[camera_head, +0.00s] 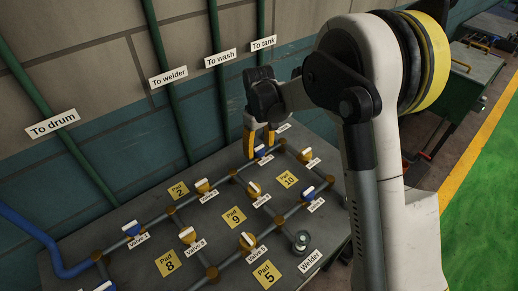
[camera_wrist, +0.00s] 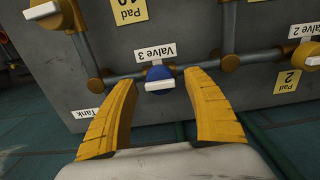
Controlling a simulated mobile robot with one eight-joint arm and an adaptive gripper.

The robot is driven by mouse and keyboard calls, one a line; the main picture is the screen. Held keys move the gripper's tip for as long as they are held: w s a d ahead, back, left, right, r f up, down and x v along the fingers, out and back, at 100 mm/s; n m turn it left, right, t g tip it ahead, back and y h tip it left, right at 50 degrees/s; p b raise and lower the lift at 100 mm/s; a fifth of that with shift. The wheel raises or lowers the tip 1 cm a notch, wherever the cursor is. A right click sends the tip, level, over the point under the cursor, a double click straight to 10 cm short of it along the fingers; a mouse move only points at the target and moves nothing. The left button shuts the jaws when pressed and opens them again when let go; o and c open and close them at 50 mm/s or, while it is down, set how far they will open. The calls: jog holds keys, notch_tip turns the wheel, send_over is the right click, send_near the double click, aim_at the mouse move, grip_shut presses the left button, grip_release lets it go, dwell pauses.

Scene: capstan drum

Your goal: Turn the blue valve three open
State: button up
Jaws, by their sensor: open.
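The blue valve three (camera_wrist: 158,73) sits on the pipe beside its "Valve 3" label (camera_wrist: 155,52) in the wrist view. Its white bar handle (camera_wrist: 159,86) lies roughly along the pipe. My gripper (camera_wrist: 160,79) is open, with one yellow finger on each side of the valve and visible gaps between. I cannot tell how far the fingertips are above the panel. In the head view my gripper (camera_head: 259,136) points down over the blue valve (camera_head: 260,151) at the panel's far edge, partly hiding it.
The grey panel (camera_head: 215,260) carries pipes, several other blue and yellow valves, and yellow pad labels. A yellow valve (camera_wrist: 230,62) or joint is right of the gripper in the wrist view. A wall with green pipes (camera_head: 168,90) rises behind the panel.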

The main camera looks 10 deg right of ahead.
aim_at(259, 147)
notch_tip(259, 147, up, 11)
jog(key=shift+r, duration=0.15)
dwell(0.4)
